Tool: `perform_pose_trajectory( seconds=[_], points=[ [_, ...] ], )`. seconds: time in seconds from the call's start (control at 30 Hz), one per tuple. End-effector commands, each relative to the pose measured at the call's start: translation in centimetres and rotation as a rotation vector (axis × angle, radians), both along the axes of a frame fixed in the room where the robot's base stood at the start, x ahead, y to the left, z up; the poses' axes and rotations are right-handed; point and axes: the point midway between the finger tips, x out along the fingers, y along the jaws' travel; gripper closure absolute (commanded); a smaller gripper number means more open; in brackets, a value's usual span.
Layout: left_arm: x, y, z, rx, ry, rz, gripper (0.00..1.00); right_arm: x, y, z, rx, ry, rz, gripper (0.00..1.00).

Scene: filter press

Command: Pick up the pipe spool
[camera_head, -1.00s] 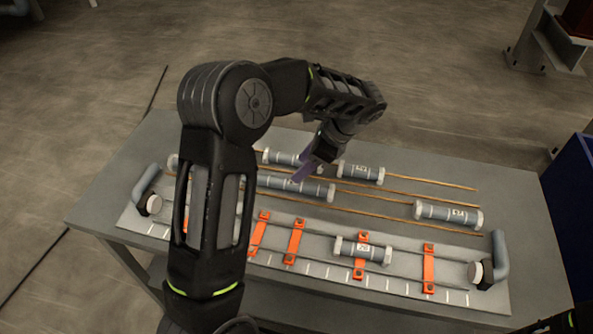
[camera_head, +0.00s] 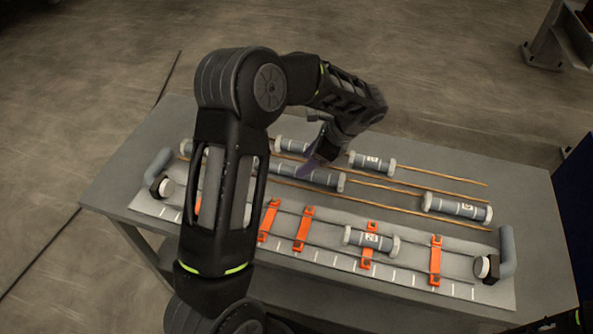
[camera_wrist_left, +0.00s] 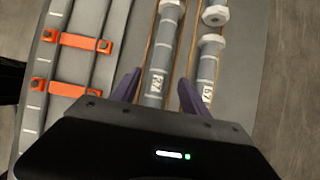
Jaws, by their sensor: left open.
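Several grey pipe spools with pale end collars lie on the table. A long one (camera_head: 322,179) lies in the middle row, partly hidden behind my left arm and gripper. Two shorter ones lie behind it, at the back left (camera_head: 291,146) and back middle (camera_head: 371,162). Another (camera_head: 457,206) lies at the right, and one (camera_head: 371,240) sits in the front rack. My left gripper (camera_head: 316,160) points down over the long spool. In the left wrist view its purple fingers (camera_wrist_left: 158,92) are open, one each side of a labelled spool (camera_wrist_left: 164,55); contact is not visible.
The front rack (camera_head: 410,283) has orange brackets (camera_head: 304,229), thin rods and upright grey end posts (camera_head: 507,250). Thin copper-coloured rails (camera_head: 440,180) run along the spool rows. The table's (camera_head: 510,170) back right is clear. A dark blue bin (camera_head: 578,200) stands at the right.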

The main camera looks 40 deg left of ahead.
Motion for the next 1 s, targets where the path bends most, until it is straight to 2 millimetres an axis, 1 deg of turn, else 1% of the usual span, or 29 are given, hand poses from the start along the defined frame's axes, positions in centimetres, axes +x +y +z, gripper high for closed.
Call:
perform_pose_trajectory(
  seconds=[0.03,0.13,0.2,0.3,0.9,0.93,1.0],
  points=[
    [-0.3,0.3,-0.4,0.0,0.004,0.002,0.47,0.0,0.0,0.5,-0.001,0.001,-0.001,0.48],
    [-0.7,1.0,-1.7,0.0,0.007,0.001,0.47,-0.1,0.0,1.0,-0.003,0.003,-0.001,0.48],
    [-0.8,1.4,-2.7,0.0,0.005,0.002,0.47,-0.1,-0.1,1.0,-0.003,0.003,-0.001,0.48],
    [-0.8,1.8,-3.5,0.0,0.002,0.001,0.47,-0.1,-0.1,1.1,-0.003,0.004,-0.002,0.48],
    [-0.8,1.9,-3.7,0.0,0.001,0.0,0.47,-0.1,-0.1,1.1,-0.003,0.004,-0.002,0.48],
    [-0.8,1.9,-3.7,0.0,0.001,0.0,0.48,-0.1,-0.1,1.1,-0.003,0.004,-0.002,0.48],
    [-0.8,1.9,-3.7,0.0,0.001,0.0,0.53,-0.1,-0.1,1.1,-0.003,0.004,-0.002,0.48]
  ],
)
